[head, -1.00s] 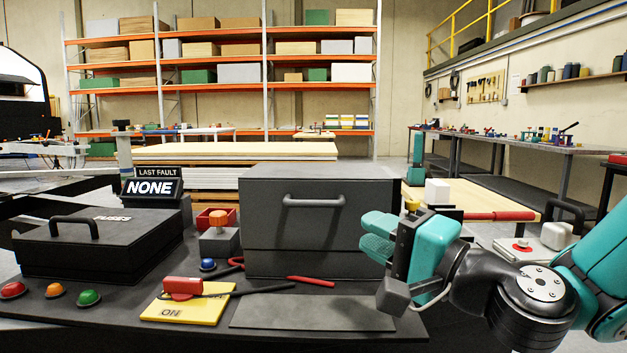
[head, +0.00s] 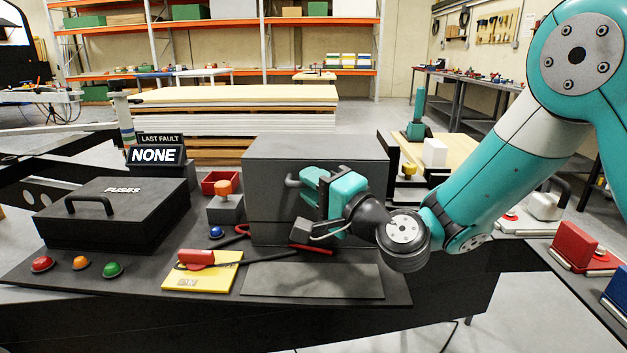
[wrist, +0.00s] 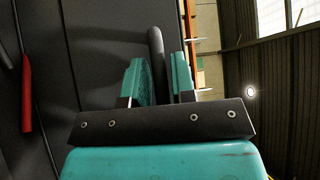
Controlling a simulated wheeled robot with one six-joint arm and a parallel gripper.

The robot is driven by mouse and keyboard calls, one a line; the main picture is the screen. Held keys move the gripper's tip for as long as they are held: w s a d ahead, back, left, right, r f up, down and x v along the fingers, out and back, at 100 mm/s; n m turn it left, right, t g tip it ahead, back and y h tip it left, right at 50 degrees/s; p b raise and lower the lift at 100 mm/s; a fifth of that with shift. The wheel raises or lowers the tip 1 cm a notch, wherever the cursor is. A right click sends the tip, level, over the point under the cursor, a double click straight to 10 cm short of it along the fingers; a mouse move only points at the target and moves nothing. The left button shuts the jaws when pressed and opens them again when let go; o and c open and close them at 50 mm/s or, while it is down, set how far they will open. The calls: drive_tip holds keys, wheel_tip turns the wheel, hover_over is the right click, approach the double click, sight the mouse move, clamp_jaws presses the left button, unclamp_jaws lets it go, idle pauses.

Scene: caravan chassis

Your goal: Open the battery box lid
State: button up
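The battery box appears to be the large dark grey box (head: 275,160) in the middle of the bench; no label shows on it. Its top is down, and a seam crosses its front. Its bar handle (head: 292,181) is on the front face, mostly hidden in the head view by my gripper (head: 308,185). In the wrist view the handle (wrist: 155,45) stands between the two teal fingers of my gripper (wrist: 163,80). The fingers are apart, with a thin gap showing at the right finger. Contact at the left finger cannot be told.
A black FUSES box (head: 115,210) with its own handle stands at left. A LAST FAULT sign (head: 157,154), a red tray (head: 220,182), an orange-knobbed block (head: 224,205) and a yellow plate with a red lever (head: 200,275) lie nearby. A flat grey plate (head: 315,281) lies before the box.

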drive_tip(key=shift+c, duration=0.4)
clamp_jaws()
